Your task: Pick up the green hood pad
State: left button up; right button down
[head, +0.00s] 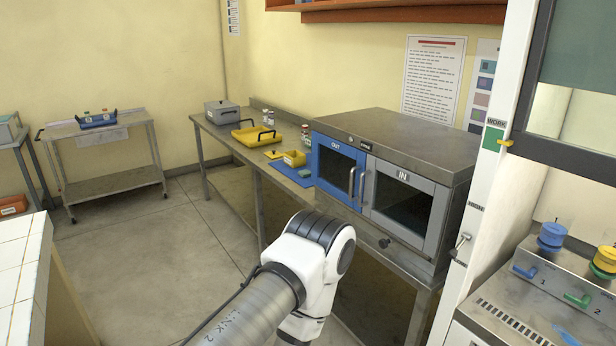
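I cannot tell for certain which thing is the green hood pad. A green square (493,139) shows on the white hood post, under the word WORK and beside a small yellow piece. A small green-grey block (304,173) lies on a blue mat (281,167) on the steel bench. One of my arms reaches up from the bottom middle, in front of the bench and the incubator. Neither gripper shows in the head view.
The incubator has a blue OUT door (335,167) and a grey IN door (405,203), both shut. A steel bench (226,132) holds yellow trays and a grey box. At right, a steel unit (558,292) carries blue and yellow caps. Clear floor (170,235) lies left of my arm.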

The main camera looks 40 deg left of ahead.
aim_at(305, 173)
jog(key=z, duration=0.75)
jog(key=i+j+z, duration=0.1)
jog(key=z, duration=0.3)
jog(key=j+z, duration=0.15)
jog(key=z, duration=0.3)
jog(key=i+j+z, duration=0.1)
jog(key=z, duration=0.3)
jog(key=j+z, duration=0.2)
jog(key=z, duration=0.25)
jog(key=j+z, duration=0.15)
jog(key=z, duration=0.25)
jog(key=j+z, duration=0.15)
jog(key=z, duration=0.3)
jog(key=k+j+z, duration=0.25)
jog(key=k+j, duration=0.2)
jog(key=k, duration=0.25)
jog(key=k+j+z, duration=0.15)
jog(key=k, duration=0.2)
jog(key=k+j+u, duration=0.1)
jog(key=k, duration=1.55)
jog(key=k+u, duration=0.7)
jog(key=u, duration=0.15)
jog(key=k+j+u, duration=0.2)
jog(key=u, duration=0.25)
jog(key=k+j, duration=0.05)
jog(key=k, duration=0.05)
